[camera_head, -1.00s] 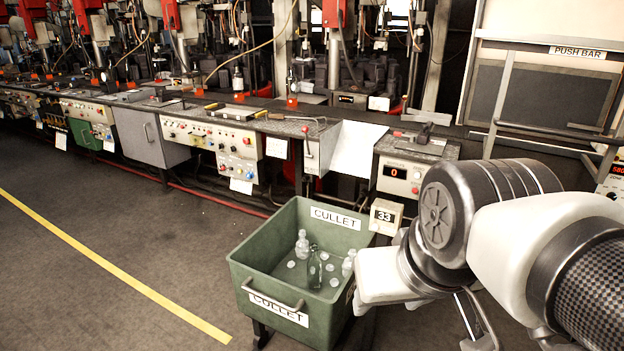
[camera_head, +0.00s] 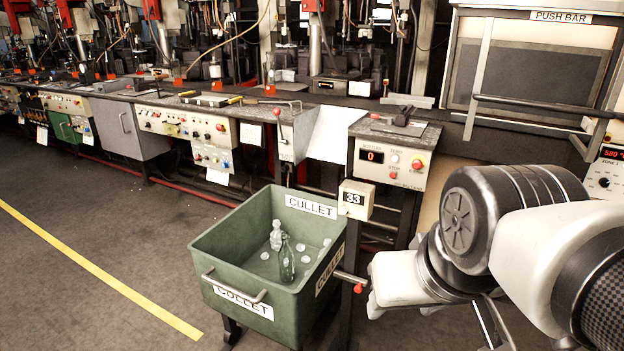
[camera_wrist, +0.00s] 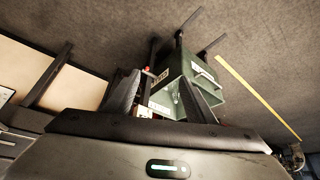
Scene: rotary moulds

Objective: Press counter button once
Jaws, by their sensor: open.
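The counter panel (camera_head: 426,164) stands right of the cullet bin in the head view. Its red display (camera_head: 371,156) under "BOTTLES" reads 0. Beside the display are a small pale button (camera_head: 394,157) and a red button (camera_head: 417,164); their labels are too small to read surely.
The green cullet bin (camera_head: 222,243) with glass pieces stands at front centre. The red-knobbed lever (camera_head: 358,288) sticks out beside it. A long machine bench with control panels (camera_head: 185,124) runs left. A push-bar frame (camera_head: 540,102) stands right. Floor at left is clear.

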